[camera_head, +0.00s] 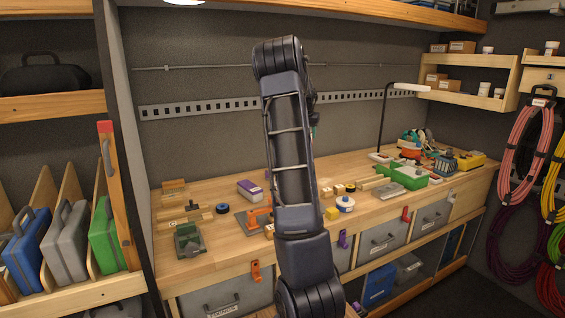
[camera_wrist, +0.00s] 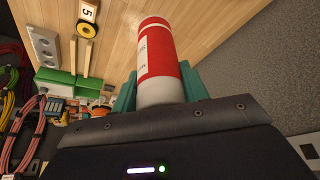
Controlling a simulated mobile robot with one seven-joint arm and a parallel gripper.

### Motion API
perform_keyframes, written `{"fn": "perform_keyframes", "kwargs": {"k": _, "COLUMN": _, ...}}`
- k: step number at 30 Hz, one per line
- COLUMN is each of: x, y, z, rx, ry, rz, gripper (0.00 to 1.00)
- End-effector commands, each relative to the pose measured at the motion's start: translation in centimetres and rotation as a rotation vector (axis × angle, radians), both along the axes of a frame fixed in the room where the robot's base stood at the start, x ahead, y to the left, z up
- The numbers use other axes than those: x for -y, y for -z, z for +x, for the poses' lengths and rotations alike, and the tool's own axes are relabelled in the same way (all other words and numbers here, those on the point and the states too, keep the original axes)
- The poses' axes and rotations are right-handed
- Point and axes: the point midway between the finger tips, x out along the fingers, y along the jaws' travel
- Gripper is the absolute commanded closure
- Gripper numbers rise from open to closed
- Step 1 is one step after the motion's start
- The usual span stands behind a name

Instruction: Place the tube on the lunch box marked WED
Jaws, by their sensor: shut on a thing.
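A red tube with a white label and white lower end (camera_wrist: 155,55) fills the middle of the wrist view. My gripper (camera_wrist: 158,88) is shut on it, with a teal finger on each side. The tube is held over a wooden surface. In the head view my arm hides the gripper and the tube. I cannot read WED on anything. On the left shelf stand a blue case (camera_head: 33,238), a grey case (camera_head: 66,243) and a green case (camera_head: 105,235); I cannot tell whether any is a lunch box.
The wooden workbench (camera_head: 225,237) holds a purple box (camera_head: 249,189), a dark green tray-like item (camera_head: 188,239), a white round container (camera_head: 345,204) and a green box (camera_head: 408,177). A black lamp (camera_head: 381,125) rises at the back. Coiled cords (camera_head: 525,145) hang at right.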

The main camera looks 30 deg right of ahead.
Motion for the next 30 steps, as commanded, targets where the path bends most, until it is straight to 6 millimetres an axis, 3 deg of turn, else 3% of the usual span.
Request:
{"fn": "perform_keyframes", "kwargs": {"k": 5, "x": -5.9, "y": -1.3, "z": 2.2, "rx": 0.004, "ry": -0.088, "rz": 0.005, "gripper": 0.85}}
{"fn": "perform_keyframes", "kwargs": {"k": 9, "x": -11.8, "y": -2.5, "z": 3.7, "rx": 0.002, "ry": -0.174, "rz": 0.006, "gripper": 0.85}}
{"fn": "perform_keyframes", "kwargs": {"k": 18, "x": -23.4, "y": -5.0, "z": 5.2, "rx": 0.002, "ry": -0.341, "rz": 0.004, "gripper": 0.85}}
{"fn": "perform_keyframes", "kwargs": {"k": 24, "x": -27.4, "y": -5.9, "z": 5.3, "rx": 0.003, "ry": -0.401, "rz": -0.001, "gripper": 0.85}}
{"fn": "perform_keyframes", "kwargs": {"k": 30, "x": -28.4, "y": -4.6, "z": 5.3, "rx": -0.001, "ry": -0.415, "rz": -0.001, "gripper": 0.85}}
